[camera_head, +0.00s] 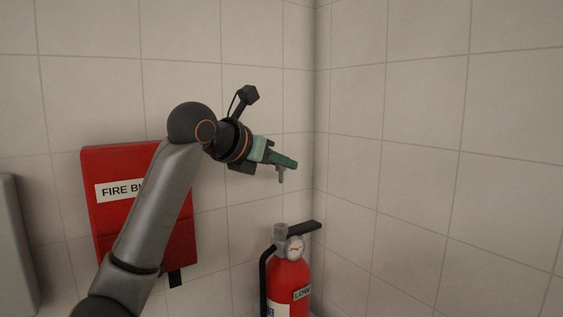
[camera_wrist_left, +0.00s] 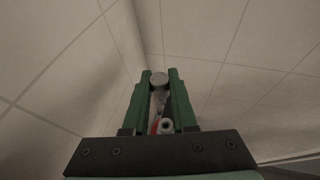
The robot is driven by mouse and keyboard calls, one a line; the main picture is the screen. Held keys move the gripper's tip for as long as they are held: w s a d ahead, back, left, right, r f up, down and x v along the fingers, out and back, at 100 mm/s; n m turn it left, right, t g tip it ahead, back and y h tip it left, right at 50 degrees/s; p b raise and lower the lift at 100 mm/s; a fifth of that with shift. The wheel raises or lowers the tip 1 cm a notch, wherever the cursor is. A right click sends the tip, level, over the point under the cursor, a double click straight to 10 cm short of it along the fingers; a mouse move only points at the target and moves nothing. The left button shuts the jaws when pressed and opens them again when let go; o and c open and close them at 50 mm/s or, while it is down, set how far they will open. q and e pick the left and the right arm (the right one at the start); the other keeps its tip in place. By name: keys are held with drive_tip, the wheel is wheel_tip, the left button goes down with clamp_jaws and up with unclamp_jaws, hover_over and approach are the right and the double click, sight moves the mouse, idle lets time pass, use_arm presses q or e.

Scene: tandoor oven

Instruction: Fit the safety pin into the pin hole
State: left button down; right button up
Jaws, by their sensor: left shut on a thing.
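My left gripper (camera_head: 290,163) is shut on the safety pin (camera_head: 281,176), a small grey piece that hangs below the green fingertips. The left wrist view shows the pin's round grey end (camera_wrist_left: 159,79) between the two green fingers. The red fire extinguisher (camera_head: 288,277) stands below, with a grey valve head (camera_head: 281,231), a round gauge and a black handle. The pin is above the valve head and apart from it. In the left wrist view a pale ring with a dark centre (camera_wrist_left: 167,126) shows between the fingers, apparently the valve head's hole. My right gripper is not in view.
A red fire blanket box (camera_head: 117,220) hangs on the tiled wall behind my left arm. A pale grey panel (camera_head: 14,245) is at the far left. Two tiled walls meet in a corner close behind the extinguisher. The space to the right is clear.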

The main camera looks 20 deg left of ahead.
use_arm(q)
wheel_tip(320, 180, down, 5)
drive_tip(key=shift+b, duration=1.15)
drive_tip(key=shift+f, duration=1.45)
drive_tip(key=shift+f, duration=1.25)
drive_tip(key=shift+f, duration=0.1)
